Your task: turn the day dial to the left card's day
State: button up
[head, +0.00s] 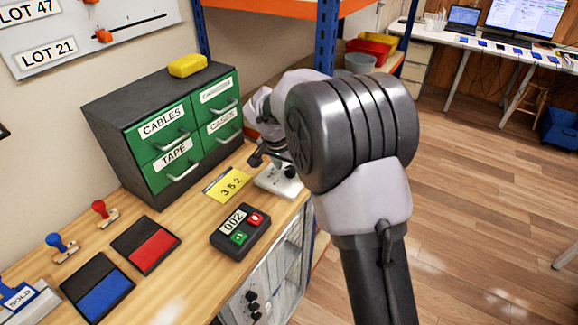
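I see no dial that I can identify as the day dial, and no card with a readable day on it. My arm fills the middle of the head view and reaches away towards the bench's far right part. My gripper (258,157) is partly hidden behind my arm, close to the drawer cabinet's right side and above a pale base on the bench. I cannot tell whether its fingers are apart or holding anything. A yellow card (232,183) reading 352 lies on the bench just left of that base.
A green drawer cabinet (104,113) stands at the back, a yellow block (188,65) on top. A counter box (240,233) reading 002, red (152,250) and blue (105,298) pads and stamps (106,213) occupy the bench. A blue rack post (326,35) rises behind my arm.

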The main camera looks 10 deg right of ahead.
jog(key=p+v, duration=0.5)
jog(key=v, duration=1.2)
jog(key=shift+r+p, duration=0.25)
jog(key=shift+p, duration=0.1)
jog(key=s+d+r+n+t+y+b, duration=0.1)
jog(key=s+r+y, duration=0.1)
jog(key=s, duration=0.7)
jog(key=s+d+r+n+y, duration=0.1)
jog(key=s+r, duration=0.2)
jog(key=s, duration=0.7)
jog(key=s+a+f+n+t+y, duration=0.1)
jog(key=s+f, duration=0.3)
jog(key=s, duration=0.6)
jog(key=shift+s+a+f+n+y+b, duration=0.2)
jog(key=shift+s+a+n+y+b, duration=0.1)
jog(key=shift+s+a+y+b, duration=0.15)
jog(key=shift+w, duration=0.1)
